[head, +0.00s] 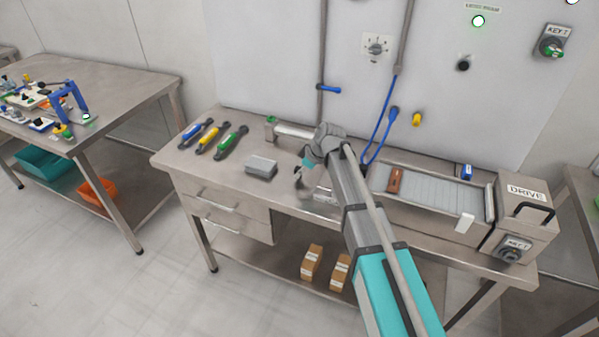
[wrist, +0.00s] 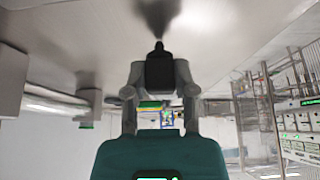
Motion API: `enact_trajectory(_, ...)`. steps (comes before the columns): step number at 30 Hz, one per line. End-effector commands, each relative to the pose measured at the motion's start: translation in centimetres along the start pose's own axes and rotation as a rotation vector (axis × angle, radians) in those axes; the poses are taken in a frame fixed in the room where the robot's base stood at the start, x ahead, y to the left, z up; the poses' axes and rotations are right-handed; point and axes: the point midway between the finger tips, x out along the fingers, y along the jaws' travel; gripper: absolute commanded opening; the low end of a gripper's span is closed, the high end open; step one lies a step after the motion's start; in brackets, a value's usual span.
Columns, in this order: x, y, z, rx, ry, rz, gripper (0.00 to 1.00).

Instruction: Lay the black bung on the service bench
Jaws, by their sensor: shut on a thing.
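My gripper (wrist: 160,88) is shut on the black bung (wrist: 159,70), which sits between the two fingertips in the wrist view with its narrow end pointing away from the palm. In the head view my gripper (head: 303,171) is over the middle of the service bench (head: 185,162), partly hidden by my wrist. The bung is a small dark patch (head: 298,173) there. In the wrist view the grey bench top (wrist: 75,38) fills the upper part, with a dark shadow just beyond the bung. I cannot tell whether the bung touches the bench.
A grey box (head: 261,166) and blue, yellow and green-handled tools (head: 213,138) lie left of my gripper. A conveyor (head: 428,190) and a drive box (head: 523,212) stand at the right. Hoses (head: 385,125) hang at the back panel. Bare bench lies around the grey box.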

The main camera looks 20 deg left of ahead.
Motion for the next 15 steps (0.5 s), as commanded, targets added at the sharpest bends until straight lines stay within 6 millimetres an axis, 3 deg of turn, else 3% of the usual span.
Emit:
enact_trajectory(8, 0.38, -0.01, 0.19, 0.000, 0.000, 0.000, 0.00)
enact_trajectory(9, 0.26, -0.01, 0.13, 0.000, 0.000, 0.000, 0.42)
enact_trajectory(13, 0.24, -0.01, 0.12, 0.000, 0.000, 0.000, 0.67)
enact_trajectory(15, 0.24, -0.01, 0.12, 0.000, 0.000, 0.000, 0.69)
